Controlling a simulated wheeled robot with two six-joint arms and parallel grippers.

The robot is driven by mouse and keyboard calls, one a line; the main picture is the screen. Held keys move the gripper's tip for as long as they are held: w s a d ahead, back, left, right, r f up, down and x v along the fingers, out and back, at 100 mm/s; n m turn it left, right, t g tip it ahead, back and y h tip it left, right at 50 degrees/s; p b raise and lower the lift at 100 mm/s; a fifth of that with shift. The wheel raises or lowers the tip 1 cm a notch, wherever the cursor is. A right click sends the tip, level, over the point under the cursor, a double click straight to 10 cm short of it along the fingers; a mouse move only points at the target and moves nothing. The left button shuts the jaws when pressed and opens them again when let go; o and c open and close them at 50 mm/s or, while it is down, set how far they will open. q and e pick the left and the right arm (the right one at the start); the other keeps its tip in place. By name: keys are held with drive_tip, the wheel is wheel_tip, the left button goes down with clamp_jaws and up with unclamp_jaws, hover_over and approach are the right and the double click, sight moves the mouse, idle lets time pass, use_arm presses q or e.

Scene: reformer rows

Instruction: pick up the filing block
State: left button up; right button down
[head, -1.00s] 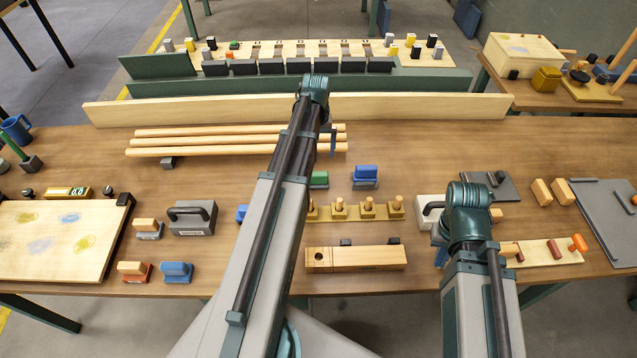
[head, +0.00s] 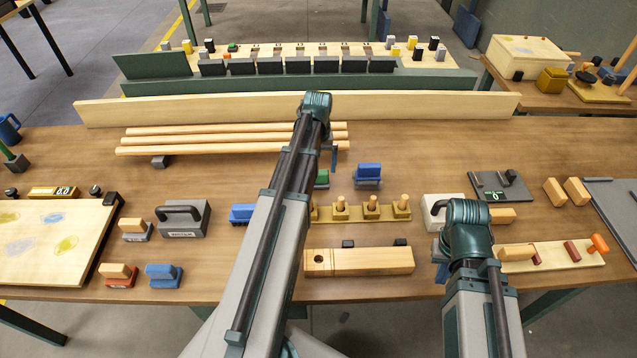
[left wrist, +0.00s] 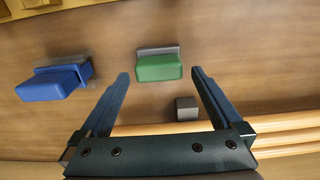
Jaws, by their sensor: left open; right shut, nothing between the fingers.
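No label marks a filing block, so I cannot tell for sure which it is. A green block on a grey base (left wrist: 159,66) lies between and beyond my left fingertips in the left wrist view; in the head view the green block (head: 322,178) is partly hidden by my left arm. My left gripper (left wrist: 160,73) is open and empty above the table. A blue block on a grey base (left wrist: 55,82) lies to its left; it also shows in the head view (head: 368,172). My right gripper (head: 440,266) is mostly hidden behind its arm, shut and empty.
Wooden rods (head: 235,141) lie behind the green block, before a long plank (head: 200,107). A pegged strip (head: 385,213) and a wooden block with a round hole (head: 370,261) lie in front. Several coloured blocks and a grey handled block (head: 185,219) stand left.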

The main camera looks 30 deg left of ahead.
use_arm(q)
wheel_tip(320, 180, down, 4)
drive_tip(key=b, duration=0.2)
drive_tip(key=shift+r+b, duration=0.1)
drive_tip(key=shift+b, duration=0.3)
use_arm(e)
wheel_tip(320, 180, down, 4)
drive_tip(key=shift+r, duration=0.15)
use_arm(q)
drive_tip(key=shift+r, duration=0.1)
use_arm(e)
drive_tip(key=shift+r, duration=0.1)
use_arm(q)
drive_tip(key=c, duration=1.4)
drive_tip(key=shift+o, duration=0.2)
drive_tip(key=shift+r, duration=0.15)
use_arm(e)
drive_tip(key=shift+r, duration=0.1)
